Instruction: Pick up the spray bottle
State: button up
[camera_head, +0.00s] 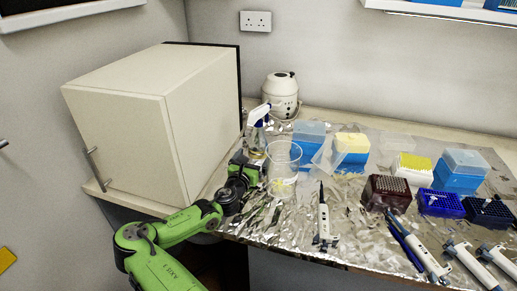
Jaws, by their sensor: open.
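The spray bottle (258,121) stands upright at the back left of the foil-covered bench, beside the cream cabinet. Its white and blue spray head shows, and its lower body is partly hidden behind my arm's end and a clear beaker. My gripper (250,160) is at the end of my green arm, just in front of the bottle and low against it in the picture. The fingers are small and partly hidden here. They are open, and I cannot tell whether they touch the bottle.
A clear beaker (283,172) stands close right of my gripper. The cream cabinet (165,125) blocks the left. A white device (282,96) is behind. Blue tip boxes (350,160), tube racks (388,191) and pipettes (323,218) fill the right. Some foil (275,238) in front is bare.

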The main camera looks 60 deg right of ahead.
jog(key=d, duration=0.3)
jog(key=d+b, duration=0.1)
jog(key=d, duration=0.1)
jog(key=shift+w+d, duration=0.2)
jog(key=shift+w, duration=0.15)
jog(key=shift+a, duration=0.1)
jog(key=shift+c, duration=0.6)
jog(key=shift+r, duration=0.1)
jog(key=c, duration=1.4)
